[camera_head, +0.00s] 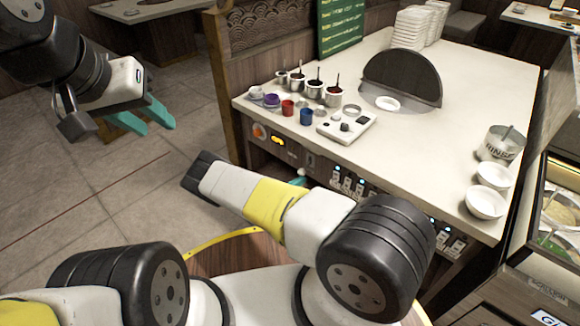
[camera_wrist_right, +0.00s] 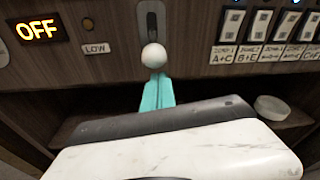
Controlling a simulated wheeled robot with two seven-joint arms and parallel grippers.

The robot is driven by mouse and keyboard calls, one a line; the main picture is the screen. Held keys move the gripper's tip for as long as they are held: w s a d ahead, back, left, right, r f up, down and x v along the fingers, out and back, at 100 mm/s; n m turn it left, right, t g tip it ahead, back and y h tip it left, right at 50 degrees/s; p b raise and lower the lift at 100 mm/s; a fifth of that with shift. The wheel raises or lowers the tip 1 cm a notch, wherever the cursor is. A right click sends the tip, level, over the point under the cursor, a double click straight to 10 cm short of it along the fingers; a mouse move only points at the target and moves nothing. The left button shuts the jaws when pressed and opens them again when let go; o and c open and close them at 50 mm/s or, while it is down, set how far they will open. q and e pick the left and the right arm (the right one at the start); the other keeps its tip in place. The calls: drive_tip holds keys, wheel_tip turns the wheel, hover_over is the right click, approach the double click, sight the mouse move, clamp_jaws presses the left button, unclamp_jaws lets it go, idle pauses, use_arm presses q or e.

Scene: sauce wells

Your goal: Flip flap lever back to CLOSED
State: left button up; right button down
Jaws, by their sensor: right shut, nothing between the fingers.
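The lever's white ball knob (camera_wrist_right: 153,55) shows in the right wrist view at the lower end of a dark upright slot (camera_wrist_right: 151,20) in the wood front panel. My right gripper (camera_wrist_right: 157,82) is shut and empty, its teal fingertips just below the knob. The knob overlaps the tips, so I cannot tell if they touch. In the head view my right gripper (camera_head: 300,174) is mostly hidden by my arm, near the panel. A dark half-round flap (camera_head: 402,74) stands upright on the counter. My left gripper (camera_head: 145,118) is open and empty over the floor, far left.
The panel carries a lit OFF display (camera_wrist_right: 37,31), a LOW label (camera_wrist_right: 96,48) and labelled switches (camera_wrist_right: 233,22). A shelf recess with a small round dish (camera_wrist_right: 272,108) lies below. The counter (camera_head: 430,140) holds sauce pots, cups, a control box (camera_head: 347,124) and white bowls (camera_head: 485,201).

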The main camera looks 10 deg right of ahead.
sight(301, 174)
drive_tip(key=shift+a+r, duration=0.1)
drive_tip(key=shift+r, duration=0.4)
drive_tip(key=shift+a+r, duration=0.1)
drive_tip(key=r+g+y, duration=0.2)
drive_tip(key=r+y, duration=0.1)
drive_tip(key=r, duration=0.1)
drive_tip(key=shift+s+a+g+y, duration=0.4)
wheel_tip(301, 174, up, 2)
drive_tip(key=shift+a+r+g+y, duration=0.1)
drive_tip(key=shift+g+y, duration=0.3)
drive_tip(key=shift+y, duration=0.2)
drive_tip(key=shift+a+r+g+y, duration=0.1)
drive_tip(key=shift+g+y, duration=0.3)
drive_tip(key=shift+y, duration=0.2)
drive_tip(key=shift+d+r, duration=0.1)
drive_tip(key=shift+r, duration=0.35)
drive_tip(key=shift+d+r, duration=0.1)
drive_tip(key=shift+r, duration=0.1)
